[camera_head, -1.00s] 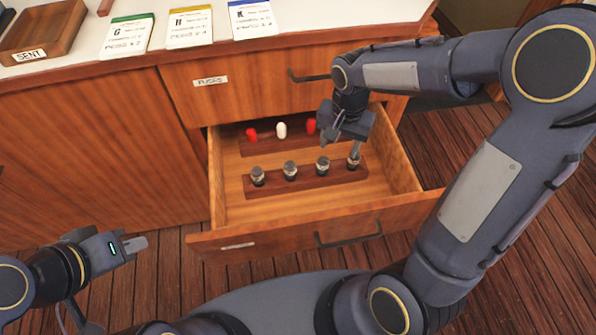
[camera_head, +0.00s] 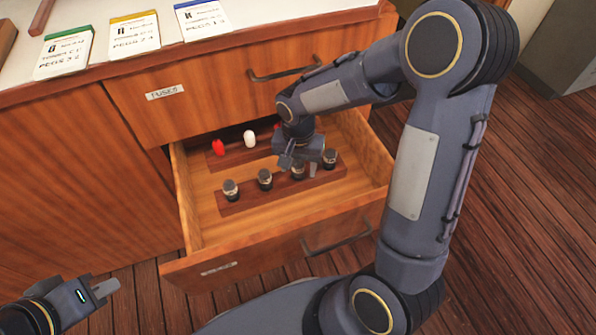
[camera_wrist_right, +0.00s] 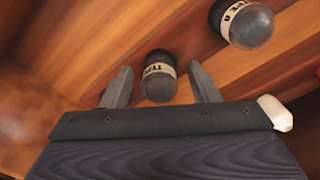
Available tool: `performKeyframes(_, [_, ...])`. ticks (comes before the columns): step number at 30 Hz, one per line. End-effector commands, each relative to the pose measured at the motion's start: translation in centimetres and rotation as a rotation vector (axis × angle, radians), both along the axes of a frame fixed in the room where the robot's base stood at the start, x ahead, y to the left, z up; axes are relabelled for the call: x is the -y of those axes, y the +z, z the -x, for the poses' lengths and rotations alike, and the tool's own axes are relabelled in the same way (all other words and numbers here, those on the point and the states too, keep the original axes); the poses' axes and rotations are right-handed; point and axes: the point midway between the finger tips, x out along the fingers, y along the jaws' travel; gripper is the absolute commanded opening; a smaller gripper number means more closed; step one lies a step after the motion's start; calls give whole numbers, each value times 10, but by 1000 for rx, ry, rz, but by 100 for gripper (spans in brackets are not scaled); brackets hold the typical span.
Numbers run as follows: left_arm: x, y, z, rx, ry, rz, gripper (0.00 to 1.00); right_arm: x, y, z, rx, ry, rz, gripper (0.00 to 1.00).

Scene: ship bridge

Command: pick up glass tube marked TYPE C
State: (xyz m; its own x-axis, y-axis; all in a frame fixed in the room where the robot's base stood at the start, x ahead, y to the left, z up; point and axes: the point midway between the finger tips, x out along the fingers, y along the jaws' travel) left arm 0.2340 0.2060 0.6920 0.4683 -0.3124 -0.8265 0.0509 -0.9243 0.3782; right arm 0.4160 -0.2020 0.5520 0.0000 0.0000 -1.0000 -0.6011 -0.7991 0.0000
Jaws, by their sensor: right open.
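Several glass tubes with dark bases and pale printed bands stand in a wooden rack (camera_head: 247,201) in the open drawer. My right gripper (camera_head: 300,164) is open, above the third tube from the left (camera_head: 298,173). In the right wrist view, that tube (camera_wrist_right: 159,80) is between the two spread fingers (camera_wrist_right: 161,86), with gaps on both sides. Its band begins "TYPE"; the letter is not readable. Another tube (camera_wrist_right: 246,24) stands outside the fingers. In the head view, no tube's letter can be read. My left gripper (camera_head: 104,289) is empty at the lower left, away from the drawer.
A rear rack (camera_head: 236,158) holds a red piece (camera_head: 218,147) and a white piece (camera_head: 250,139); my right gripper partly hides another red one. The drawer's front (camera_head: 270,250) and sides surround the racks. Cards (camera_head: 135,33) lie on the counter above.

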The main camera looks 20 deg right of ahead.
Motion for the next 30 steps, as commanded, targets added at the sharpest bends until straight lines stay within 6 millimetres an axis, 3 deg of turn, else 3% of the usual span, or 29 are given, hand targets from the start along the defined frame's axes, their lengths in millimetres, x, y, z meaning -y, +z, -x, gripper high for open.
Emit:
performKeyframes(2, [0,0,0,0,0,0,0,0,1,0,0,0,0,52])
performKeyframes(12, [0,1,0,0,0,0,0,0,1,0,0,0,0,8])
performKeyframes(20, [0,2,0,0,0,0,0,0,4,0,1,0,0,7])
performKeyframes(23, [0,8,0,0,0,0,0,0,16,-1,3,-1,-1,7])
performKeyframes(30, [0,29,0,0,0,0,0,0,66,-1,6,0,-1,7])
